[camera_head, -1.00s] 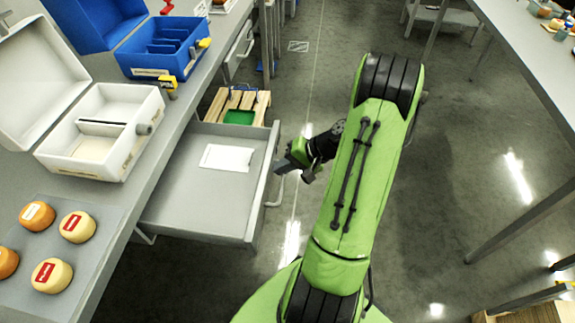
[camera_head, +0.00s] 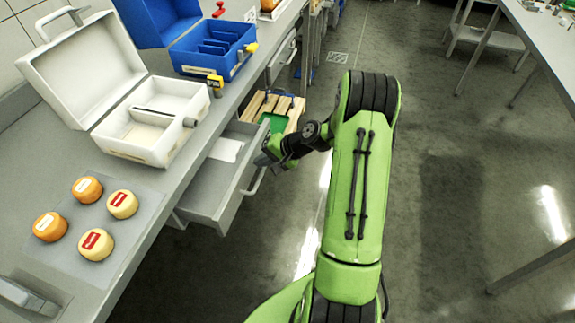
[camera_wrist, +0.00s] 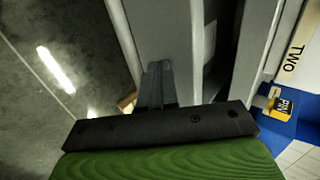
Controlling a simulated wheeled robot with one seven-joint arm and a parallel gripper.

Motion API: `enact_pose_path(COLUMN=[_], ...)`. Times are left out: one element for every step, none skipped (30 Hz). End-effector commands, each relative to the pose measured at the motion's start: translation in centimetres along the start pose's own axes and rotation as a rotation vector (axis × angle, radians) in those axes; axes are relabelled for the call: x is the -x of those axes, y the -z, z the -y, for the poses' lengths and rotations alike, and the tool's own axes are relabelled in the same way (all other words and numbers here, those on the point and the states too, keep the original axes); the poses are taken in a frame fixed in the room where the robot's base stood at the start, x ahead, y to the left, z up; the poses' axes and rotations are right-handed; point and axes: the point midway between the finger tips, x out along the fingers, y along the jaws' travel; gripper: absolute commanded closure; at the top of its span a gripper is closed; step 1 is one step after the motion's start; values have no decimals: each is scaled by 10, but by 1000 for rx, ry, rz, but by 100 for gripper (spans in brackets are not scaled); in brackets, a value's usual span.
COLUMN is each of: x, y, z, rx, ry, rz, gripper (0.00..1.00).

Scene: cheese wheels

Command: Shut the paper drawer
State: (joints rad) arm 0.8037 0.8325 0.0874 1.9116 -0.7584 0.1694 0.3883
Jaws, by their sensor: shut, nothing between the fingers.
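The paper drawer (camera_head: 207,196) is a grey drawer under the left bench, partly open. A white sheet of paper (camera_head: 226,150) lies inside it near the back. My gripper (camera_head: 264,160) is at the drawer's front panel, near its far end and beside the handle (camera_head: 254,182). In the wrist view, the shut fingers (camera_wrist: 157,84) point at the grey front panel (camera_wrist: 158,30) and appear to touch it. The fingers hold nothing. The exact contact point is hard to make out.
On the bench above stand an open white case (camera_head: 148,155), an open blue case (camera_head: 207,69) and several cheese wheels on a grey mat (camera_head: 150,205). A wooden pallet (camera_head: 290,105) with a green patch lies behind the drawer. Floor to the right is clear.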

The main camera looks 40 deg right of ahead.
Motion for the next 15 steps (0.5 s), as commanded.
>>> enact_pose_path(x=[-10, -16, -22, -28, -32, -38, -43, -47, -52, -55, -58, -62, -65, -67, -70], y=[-1, -1, -1, -1, -1, -1, -1, -1, -1, -1, 0, 0, 0, 0, 0], z=[10, 15, 22, 27, 31, 37, 40, 44, 49, 52, 55, 58, 60, 62, 65], rx=[5, 5, 4, 5, 4, 4, 3, 3, 3, 2, 3, 2, 1, 1, 1], ry=[2, 1, 2, 2, 1, 2, 1, 1, 2, 2, 1, 1, 1, 1, 0], rz=[4, 3, 4, 3, 3, 3, 2, 2, 2, 1, 1, 0, 0, 0, 0], gripper=[100, 100, 100, 100, 100, 100, 100, 100, 100, 100, 100, 100, 100, 100, 100])
